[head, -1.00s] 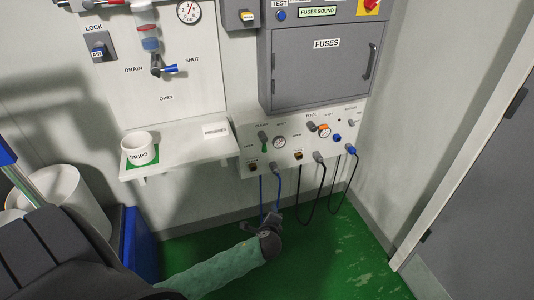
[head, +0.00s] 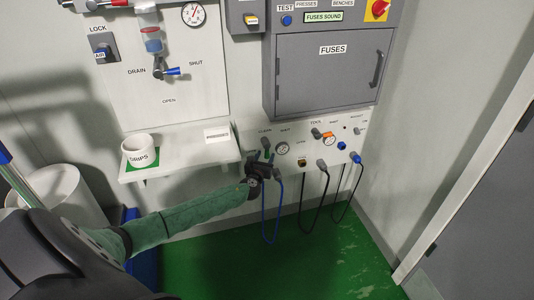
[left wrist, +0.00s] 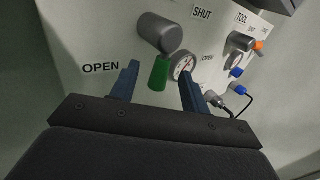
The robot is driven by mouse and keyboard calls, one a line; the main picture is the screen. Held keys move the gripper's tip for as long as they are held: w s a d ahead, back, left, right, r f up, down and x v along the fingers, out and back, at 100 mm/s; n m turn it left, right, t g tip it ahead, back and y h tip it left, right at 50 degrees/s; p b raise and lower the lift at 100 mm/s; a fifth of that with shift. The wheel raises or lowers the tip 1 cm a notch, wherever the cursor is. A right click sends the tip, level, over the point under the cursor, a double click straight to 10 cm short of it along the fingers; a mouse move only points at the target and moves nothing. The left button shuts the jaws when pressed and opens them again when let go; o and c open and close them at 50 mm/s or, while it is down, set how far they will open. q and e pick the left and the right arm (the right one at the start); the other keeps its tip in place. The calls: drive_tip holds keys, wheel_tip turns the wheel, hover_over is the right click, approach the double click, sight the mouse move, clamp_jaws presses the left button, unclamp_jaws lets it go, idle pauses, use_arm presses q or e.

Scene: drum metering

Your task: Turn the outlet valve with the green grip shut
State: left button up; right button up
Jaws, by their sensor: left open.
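The outlet valve with the green grip (left wrist: 159,74) is on the white sloping panel, its grip hanging down from a grey hub (left wrist: 161,32). In the left wrist view OPEN is printed left of the grip and SHUT at upper right. My left gripper (left wrist: 157,82) is open, one dark blue finger on each side of the grip; I cannot tell whether either touches it. In the head view my left gripper (head: 261,163) is at the panel's left part and largely hides the valve. My right gripper is in neither view.
A round gauge (head: 282,148) sits right of the valve. An orange-grip valve (head: 328,139) and hanging cables (head: 325,188) are further right. The white shelf (head: 190,160) with a GRIPS cup (head: 141,151) is left. A blue-handled drain valve (head: 172,71) is above.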

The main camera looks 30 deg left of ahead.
sight(266, 155)
use_arm(q)
drive_tip(key=x, duration=0.2)
drive_tip(key=shift+w, duration=0.3)
drive_tip(key=shift+w+a, duration=0.1)
drive_tip(key=shift+w, duration=0.1)
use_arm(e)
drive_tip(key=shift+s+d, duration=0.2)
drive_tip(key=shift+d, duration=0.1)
use_arm(q)
drive_tip(key=shift+c, duration=0.3)
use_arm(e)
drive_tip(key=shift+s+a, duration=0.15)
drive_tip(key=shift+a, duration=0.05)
